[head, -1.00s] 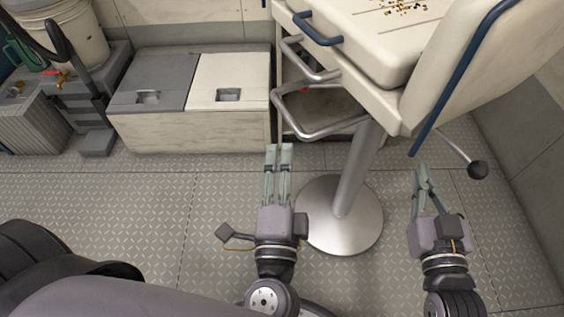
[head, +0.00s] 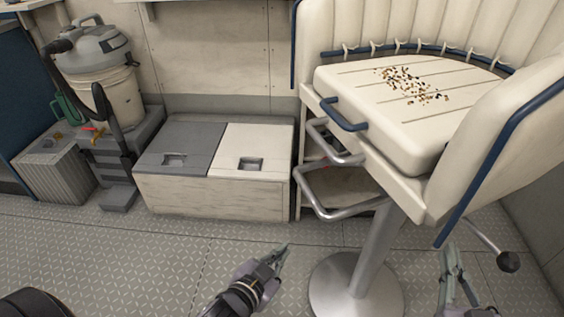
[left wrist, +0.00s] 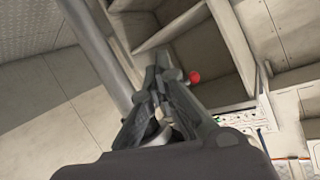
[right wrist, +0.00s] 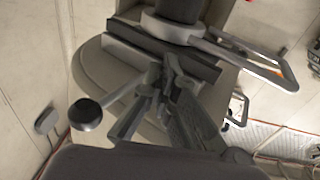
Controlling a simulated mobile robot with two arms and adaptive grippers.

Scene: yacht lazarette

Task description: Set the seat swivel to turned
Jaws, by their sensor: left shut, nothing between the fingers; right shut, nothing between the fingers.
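The cream helm seat (head: 385,105) with blue piping and a blue side handle stands at the right on a round metal pedestal (head: 375,250). A lever with a black knob (head: 508,262) sticks out under the seat's right side; the knob also shows at the left of the right wrist view (right wrist: 85,113). My right gripper (head: 450,252) is shut and empty, below the seat's right side and left of the knob, apart from it. The right wrist view shows its fingers (right wrist: 167,68) under the seat. My left gripper (head: 280,250) is shut and empty, left of the pedestal.
Loose specks (head: 410,85) lie on the seat cushion. A metal footrest (head: 340,195) juts out in front of the pedestal. A two-lidded locker (head: 215,190) stands behind, with a vacuum (head: 105,85) to its left.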

